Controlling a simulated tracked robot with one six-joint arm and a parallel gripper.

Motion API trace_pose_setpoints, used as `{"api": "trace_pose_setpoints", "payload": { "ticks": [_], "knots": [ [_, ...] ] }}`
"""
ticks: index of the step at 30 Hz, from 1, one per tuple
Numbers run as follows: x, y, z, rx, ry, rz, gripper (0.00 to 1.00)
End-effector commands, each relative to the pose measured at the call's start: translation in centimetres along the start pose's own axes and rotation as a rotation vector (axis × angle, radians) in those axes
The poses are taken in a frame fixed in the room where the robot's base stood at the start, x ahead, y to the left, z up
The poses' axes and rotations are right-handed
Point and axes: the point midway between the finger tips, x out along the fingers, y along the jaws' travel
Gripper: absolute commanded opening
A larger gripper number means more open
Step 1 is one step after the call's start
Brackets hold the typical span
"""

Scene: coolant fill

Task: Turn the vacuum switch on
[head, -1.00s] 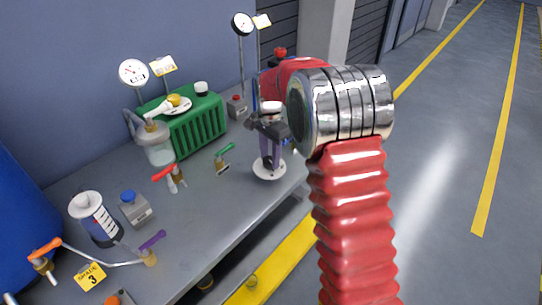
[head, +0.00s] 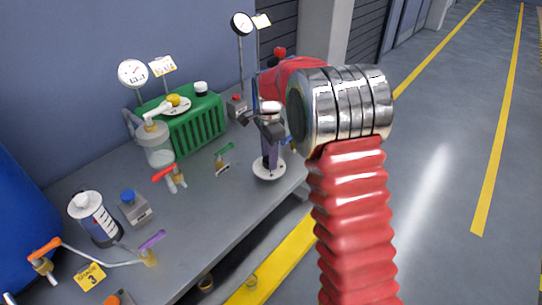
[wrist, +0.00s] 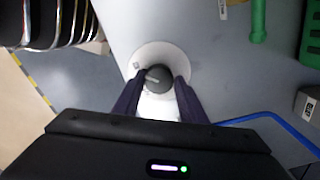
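A dark round knob (wrist: 158,78) with a pale pointer mark sits on a white round plate (head: 267,175) on the bench; the plate also shows in the wrist view (wrist: 178,55). I see no readable label on it, so I cannot tell for sure that it is the vacuum switch. My gripper (wrist: 161,77) points down at the plate, its two dark purple fingers on either side of the knob. Little or no gap shows beside the knob, and I cannot tell whether the fingers press on it. In the head view my gripper (head: 270,158) hides the knob.
A green ribbed unit (head: 205,130) with a yellow knob stands behind, near a gauge (head: 132,73). A green-handled valve (head: 223,155) and a red-handled valve (head: 168,177) stand left of the plate. A blue-topped box (head: 134,208) is nearer. A blue tube (wrist: 270,117) shows in the wrist view.

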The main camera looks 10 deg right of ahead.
Motion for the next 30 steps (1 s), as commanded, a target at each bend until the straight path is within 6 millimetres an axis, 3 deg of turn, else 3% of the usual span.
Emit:
{"api": "trace_pose_setpoints", "payload": {
  "ticks": [7,19,30],
  "knots": [
    [-0.1,-0.1,0.1,-0.002,0.0,-0.003,0.54],
    [-0.7,0.0,0.0,-0.001,0.001,0.0,0.54],
    [-6.0,-0.1,0.0,-0.002,0.001,-0.003,0.54]
  ]
}}
